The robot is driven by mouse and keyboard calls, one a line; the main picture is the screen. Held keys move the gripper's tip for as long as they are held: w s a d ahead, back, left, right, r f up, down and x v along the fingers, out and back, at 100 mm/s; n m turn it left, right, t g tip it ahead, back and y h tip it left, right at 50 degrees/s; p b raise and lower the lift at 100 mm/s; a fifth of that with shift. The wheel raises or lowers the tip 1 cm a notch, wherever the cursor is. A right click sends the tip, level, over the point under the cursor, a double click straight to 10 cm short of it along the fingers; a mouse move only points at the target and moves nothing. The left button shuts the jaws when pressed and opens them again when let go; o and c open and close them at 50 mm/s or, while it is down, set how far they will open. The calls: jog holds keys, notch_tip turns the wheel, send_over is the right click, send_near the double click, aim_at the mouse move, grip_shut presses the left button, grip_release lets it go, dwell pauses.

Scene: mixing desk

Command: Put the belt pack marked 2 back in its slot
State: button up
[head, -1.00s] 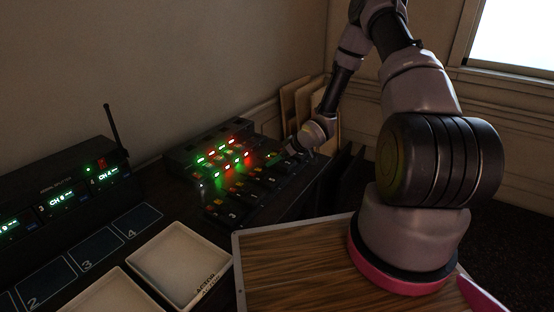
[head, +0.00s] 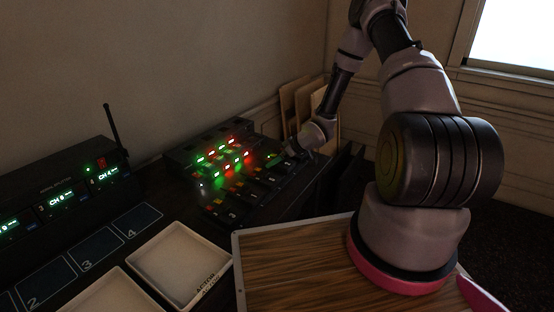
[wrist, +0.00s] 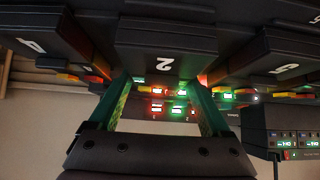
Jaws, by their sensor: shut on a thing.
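The belt pack marked 2 (wrist: 165,42) is a dark block with a white 2, at the top middle of the wrist view. My gripper (wrist: 160,85) has its green-lined fingers on both sides of this pack and is shut on it. The pack is in line with its neighbours; I cannot tell whether it is seated or held just above its slot. In the head view my gripper (head: 286,157) is small and dark at the far end of the charging rack (head: 205,152). The rack has rows of red and green lights.
Other numbered packs stand close on both sides, one at left (wrist: 40,45) and one at right (wrist: 280,55). A receiver with an antenna (head: 62,195), pale trays (head: 180,262) and a wood-topped surface (head: 295,265) are nearer. Upright panels (head: 297,104) stand behind my wrist.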

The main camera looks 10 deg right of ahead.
jog(key=shift+f, duration=0.2)
jog(key=o, duration=1.5)
jog(key=shift+c, duration=0.2)
jog(key=shift+r, duration=0.1)
jog(key=shift+r, duration=3.45)
